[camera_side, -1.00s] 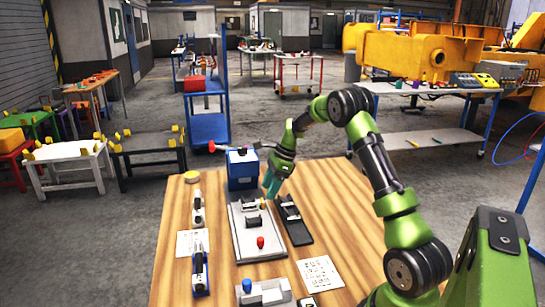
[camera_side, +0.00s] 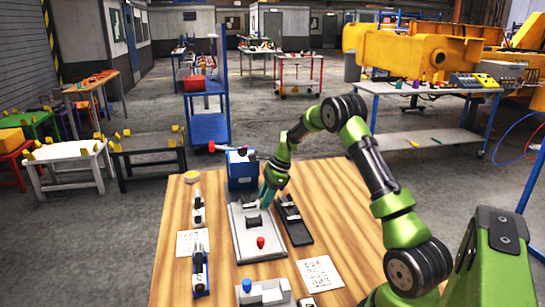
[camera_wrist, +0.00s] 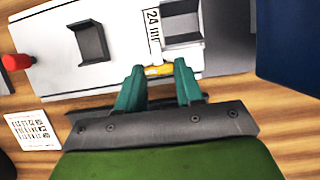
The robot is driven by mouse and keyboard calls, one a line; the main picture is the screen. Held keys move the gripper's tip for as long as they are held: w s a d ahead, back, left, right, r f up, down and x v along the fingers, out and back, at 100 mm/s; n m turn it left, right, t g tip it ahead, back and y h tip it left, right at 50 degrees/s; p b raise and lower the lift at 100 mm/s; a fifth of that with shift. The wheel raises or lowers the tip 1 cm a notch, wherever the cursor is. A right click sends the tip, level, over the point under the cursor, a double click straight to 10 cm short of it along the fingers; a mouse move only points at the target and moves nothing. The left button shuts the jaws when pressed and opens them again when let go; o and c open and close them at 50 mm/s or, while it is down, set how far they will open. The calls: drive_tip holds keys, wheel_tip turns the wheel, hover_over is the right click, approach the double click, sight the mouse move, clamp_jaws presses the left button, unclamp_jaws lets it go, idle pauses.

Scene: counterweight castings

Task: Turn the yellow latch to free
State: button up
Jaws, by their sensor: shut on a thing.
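The yellow latch (camera_wrist: 158,71) shows as a small yellow piece at the edge of the light grey plate (camera_wrist: 55,75) in the wrist view. My gripper (camera_wrist: 159,76) has its two teal fingers on either side of it, shut on it. Most of the latch is hidden between the fingers, so I cannot tell its angle. In the side view my gripper (camera_side: 267,194) reaches down at the far right part of the plate (camera_side: 243,253), and the latch is hidden there.
The plate carries dark grey brackets (camera_wrist: 90,42) and a red knob (camera_side: 261,242). A blue box (camera_side: 242,172) stands just behind it. A black fixture (camera_side: 292,218) lies close on the right.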

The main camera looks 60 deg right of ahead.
drive_tip(key=shift+d+n, duration=0.1)
drive_tip(key=shift+n, duration=0.7)
drive_tip(key=o, duration=1)
drive_tip(key=v, duration=1.7)
drive_tip(key=shift+w+d, duration=0.25)
drive_tip(key=shift+w, duration=0.15)
